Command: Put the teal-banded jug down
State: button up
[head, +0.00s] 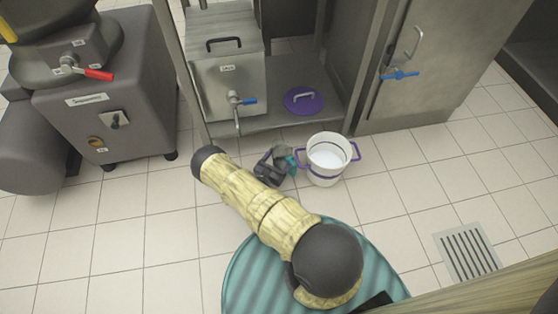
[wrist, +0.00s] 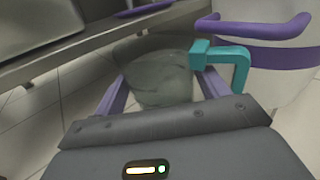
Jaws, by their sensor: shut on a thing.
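The teal-banded jug (head: 285,161) is a clear, greyish vessel with a teal handle, low in front of the steel cabinet and mostly behind my gripper in the head view. In the wrist view the jug (wrist: 162,72) stands between the two purple fingers, with its teal handle toward the right. My gripper (head: 279,164) is shut on the jug; its fingers also show in the wrist view (wrist: 165,92). The jug looks upright. I cannot tell whether its base touches the floor.
A white bucket (head: 327,163) with purple handles and white contents stands just right of the jug, very close in the wrist view (wrist: 270,75). The cabinet shelf (head: 275,121) holds a steel tank and a purple lid. Tiled floor is clear at front left and right; a drain (head: 467,248) lies right.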

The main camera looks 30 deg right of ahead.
jog(key=shift+f, duration=0.15)
jog(key=o, duration=1.3)
jog(key=shift+a+r, duration=0.2)
jog(key=shift+r, duration=0.05)
jog(key=p+v, duration=0.5)
jog(key=v, duration=0.6)
jog(key=shift+s+a+f, duration=0.1)
jog(key=shift+s+a, duration=0.15)
jog(key=shift+s, duration=0.1)
